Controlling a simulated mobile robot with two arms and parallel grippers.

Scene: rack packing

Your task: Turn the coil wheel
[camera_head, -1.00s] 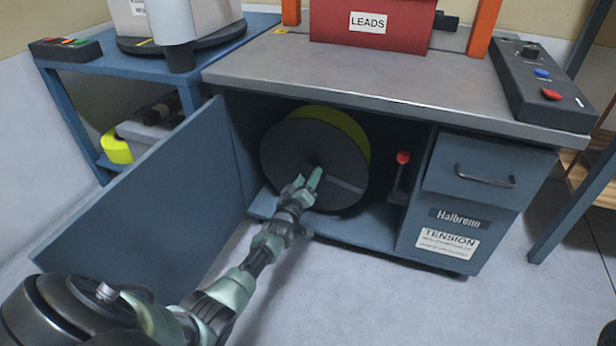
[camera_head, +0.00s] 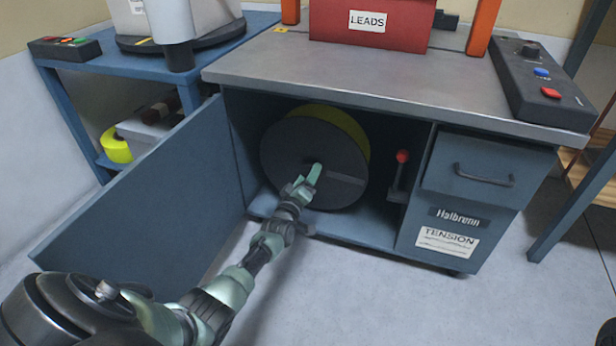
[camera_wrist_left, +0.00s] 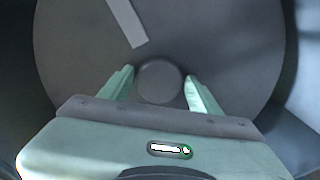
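The coil wheel (camera_head: 290,150) is a large dark grey disc with a yellow band behind its rim, upright inside the open cabinet under the bench. A pale bar marks its face, right of centre in the head view and at upper left in the left wrist view. My left gripper (camera_head: 314,172) is at the wheel's centre. In the left wrist view its two fingers stand apart on either side of the round hub (camera_wrist_left: 160,83), with visible gaps, so it looks open around the hub. Fingertip depth against the face is unclear. My right gripper is not in view.
The open cabinet door (camera_head: 140,195) stands left of my left arm. A red-knobbed lever (camera_head: 401,170) is right of the wheel, beside a drawer unit (camera_head: 470,195). A red LEADS box (camera_head: 385,20) and a control box (camera_head: 540,80) sit on the bench top.

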